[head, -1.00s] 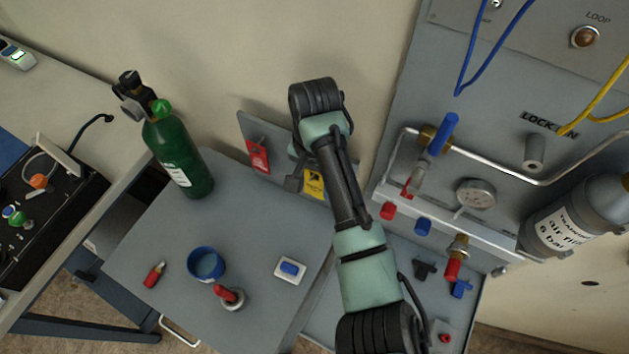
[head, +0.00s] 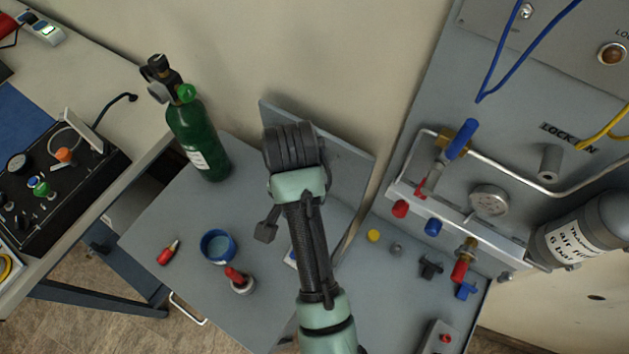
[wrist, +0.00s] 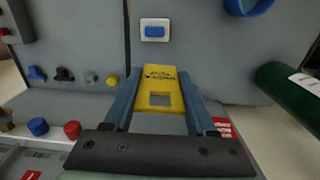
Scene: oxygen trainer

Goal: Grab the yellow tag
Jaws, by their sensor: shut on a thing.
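The yellow tag (wrist: 176,98) has dark print and a square opening, and it shows in the wrist view between my two blue fingers. My gripper (wrist: 159,73) is shut on it. In the head view my arm hides the tag and most of my gripper, which is over the grey table by the upright grey board (head: 345,165). A red tag (wrist: 223,127) shows partly beside the right finger in the wrist view.
A green cylinder (head: 200,140) stands at the table's back left. A blue cup (head: 218,246), a red-tipped item (head: 168,253) and a red-handled piece (head: 240,281) are on the table.

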